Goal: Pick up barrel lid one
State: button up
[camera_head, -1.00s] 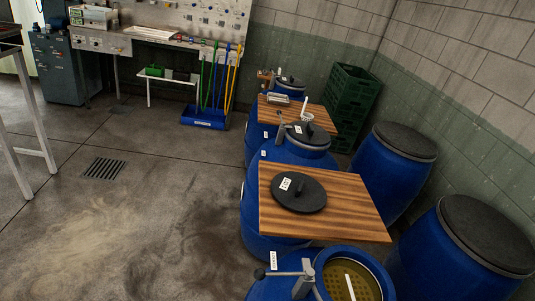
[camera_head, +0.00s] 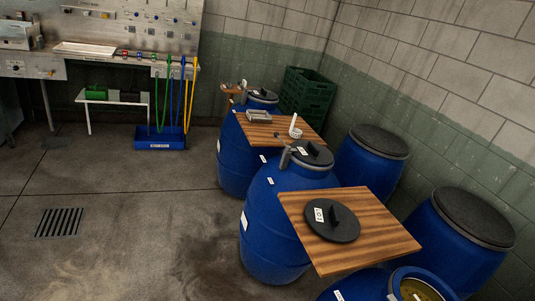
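A round black lid (camera_head: 333,222) with an upright handle and a small white label lies flat on the near wooden board (camera_head: 375,238). The label is too small to read surely. Another black lid (camera_head: 312,153) with a white label sits on top of the blue barrel behind that board. A third dark lid (camera_head: 263,96) sits on the farthest blue barrel. I cannot tell from the labels which is lid one. My gripper does not show in the view.
An open blue barrel (camera_head: 375,286) with yellowish contents stands at the bottom edge. Two blue barrels with dark tops (camera_head: 380,140) (camera_head: 473,219) stand along the right wall. A farther board (camera_head: 285,131) holds a tray and a white item. Green crates (camera_head: 306,91) stand behind.

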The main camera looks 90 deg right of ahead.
aim_at(331, 220)
jog(key=i, duration=1.95)
jog(key=z, duration=4.35)
jog(key=i, duration=1.05)
